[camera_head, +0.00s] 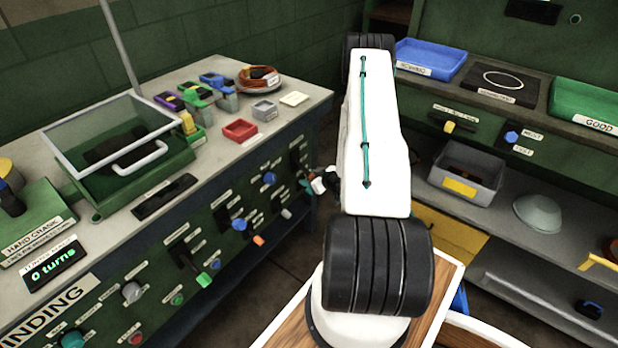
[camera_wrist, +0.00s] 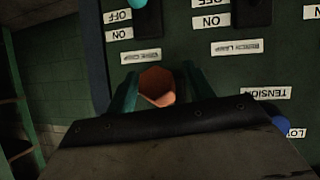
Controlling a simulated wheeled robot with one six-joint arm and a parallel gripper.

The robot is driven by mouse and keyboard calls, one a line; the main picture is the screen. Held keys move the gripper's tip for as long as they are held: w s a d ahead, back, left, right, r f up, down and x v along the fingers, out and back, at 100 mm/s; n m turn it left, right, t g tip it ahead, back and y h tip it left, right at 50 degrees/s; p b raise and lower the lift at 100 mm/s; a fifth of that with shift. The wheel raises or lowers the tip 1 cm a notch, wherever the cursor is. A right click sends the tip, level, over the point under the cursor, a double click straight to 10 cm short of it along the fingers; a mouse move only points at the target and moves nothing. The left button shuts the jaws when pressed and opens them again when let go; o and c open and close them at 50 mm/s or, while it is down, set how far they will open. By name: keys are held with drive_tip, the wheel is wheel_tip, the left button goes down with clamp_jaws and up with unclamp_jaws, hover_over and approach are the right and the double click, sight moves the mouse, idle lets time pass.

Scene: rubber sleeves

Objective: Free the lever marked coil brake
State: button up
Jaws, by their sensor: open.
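The green control panel (camera_head: 165,285) on the bench front carries several levers and knobs with small labels, and I cannot read coil brake on any of them. In the wrist view, upside down, an orange, roughly six-sided cap or sleeve (camera_wrist: 157,80) lies between the two teal fingers of my gripper (camera_wrist: 162,88). The fingers are open, one on each side of it; I cannot tell whether they touch it. A small label (camera_wrist: 141,57) beside it is too blurred to read. In the head view my gripper (camera_head: 316,183) is at the panel's right end, partly hidden behind my arm.
In the wrist view a teal knob (camera_wrist: 147,3), a black switch (camera_wrist: 252,12) and a blue knob (camera_wrist: 282,124) are nearby. In the head view a green lever (camera_head: 203,279) and an orange-tipped lever (camera_head: 258,240) stick out. Shelves with a grey bin (camera_head: 468,180) stand right.

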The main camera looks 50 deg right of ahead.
drive_tip(key=v, duration=0.6)
drive_tip(key=shift+s+r, duration=0.2)
drive_tip(key=shift+s, duration=0.1)
idle(0.5)
